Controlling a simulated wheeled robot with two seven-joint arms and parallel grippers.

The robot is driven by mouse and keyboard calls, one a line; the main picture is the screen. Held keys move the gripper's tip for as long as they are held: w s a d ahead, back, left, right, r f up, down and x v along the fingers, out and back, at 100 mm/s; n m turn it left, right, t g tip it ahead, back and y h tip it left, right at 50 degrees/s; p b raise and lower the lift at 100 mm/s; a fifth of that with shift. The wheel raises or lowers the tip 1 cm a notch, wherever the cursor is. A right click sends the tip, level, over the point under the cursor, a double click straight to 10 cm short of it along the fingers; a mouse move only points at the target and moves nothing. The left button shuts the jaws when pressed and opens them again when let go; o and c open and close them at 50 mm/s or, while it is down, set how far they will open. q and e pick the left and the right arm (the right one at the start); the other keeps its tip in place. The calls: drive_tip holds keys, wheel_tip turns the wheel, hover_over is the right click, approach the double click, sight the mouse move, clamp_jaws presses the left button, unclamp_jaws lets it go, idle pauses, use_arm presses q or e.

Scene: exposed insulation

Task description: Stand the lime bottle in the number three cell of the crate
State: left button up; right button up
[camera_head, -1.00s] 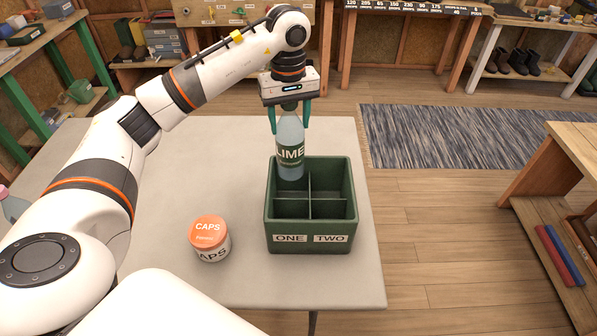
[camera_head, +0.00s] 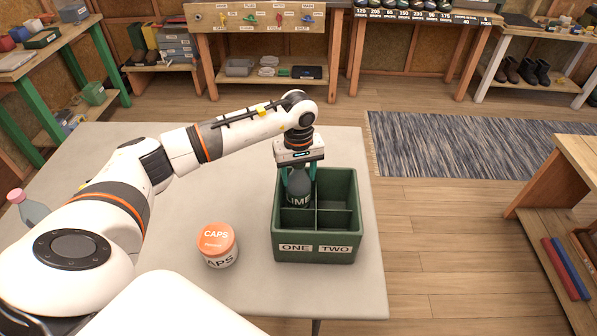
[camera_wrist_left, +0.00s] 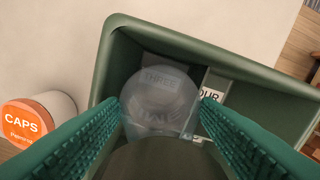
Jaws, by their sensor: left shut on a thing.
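The lime bottle (camera_head: 299,188) is upright, its lower part inside the back left cell of the green crate (camera_head: 317,247). My left gripper (camera_head: 299,172) is shut on its upper part from above. In the left wrist view the clear bottle (camera_wrist_left: 160,100) sits between the two teal fingers (camera_wrist_left: 160,112). The word THREE shows through it, and a partly hidden label ending in OUR marks the cell to its right. The crate's front carries ONE and TWO labels. I cannot tell whether the bottle's base touches the crate floor. My right gripper is out of view.
An orange-lidded CAPS jar (camera_head: 218,245) stands on the grey table (camera_head: 350,290), left of the crate. A pink-capped bottle (camera_head: 28,208) is at the far left. The other crate cells look empty. A striped rug (camera_head: 470,145) lies beyond the table.

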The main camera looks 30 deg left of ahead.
use_arm(q)
drive_tip(key=shift+f, duration=0.2)
drive_tip(key=o, duration=0.9)
drive_tip(key=shift+r, duration=0.1)
drive_tip(key=shift+r, duration=0.5)
wheel_tip(320, 180, up, 11)
drive_tip(key=b, duration=0.2)
drive_tip(key=shift+r+b, duration=0.2)
drive_tip(key=shift+b, duration=0.1)
drive_tip(key=shift+f, duration=0.1)
